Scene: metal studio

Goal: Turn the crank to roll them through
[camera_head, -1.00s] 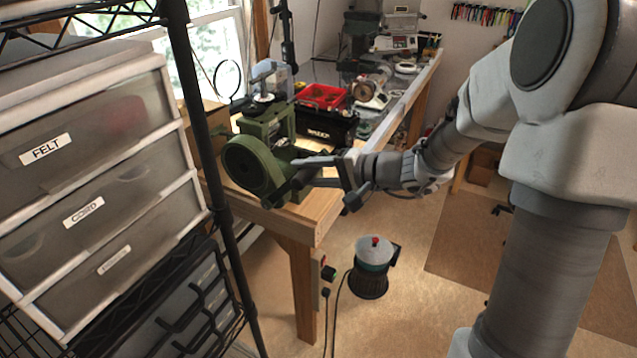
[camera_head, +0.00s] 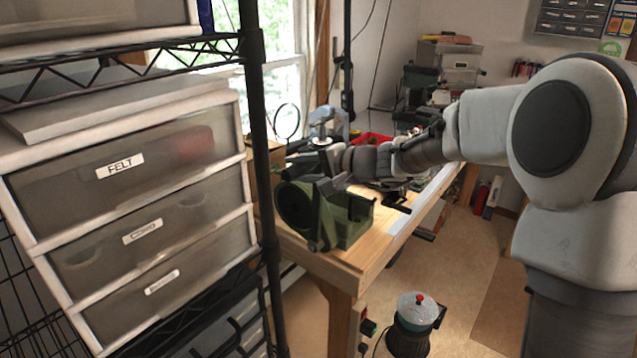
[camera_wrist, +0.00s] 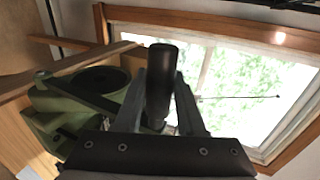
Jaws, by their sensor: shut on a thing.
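The green rolling mill (camera_head: 352,232) stands on the near end of the wooden bench, its round wheel (camera_head: 293,207) facing left. In the wrist view the mill (camera_wrist: 48,105) is at the left. My gripper (camera_wrist: 162,85) is shut on the dark cylindrical crank handle (camera_wrist: 161,58), which stands up between the two fingers. In the head view my gripper (camera_head: 334,162) is above the mill, at its top, and my wrist hides part of what is behind. I cannot make out the pieces between the rollers.
A shelf rack with labelled drawers (camera_head: 125,190) and a black post (camera_head: 263,150) stands close at the left. The wooden bench (camera_head: 385,255) runs back, with a red tray (camera_head: 372,139) and tools behind. A pot-like machine (camera_head: 413,322) sits on the floor below.

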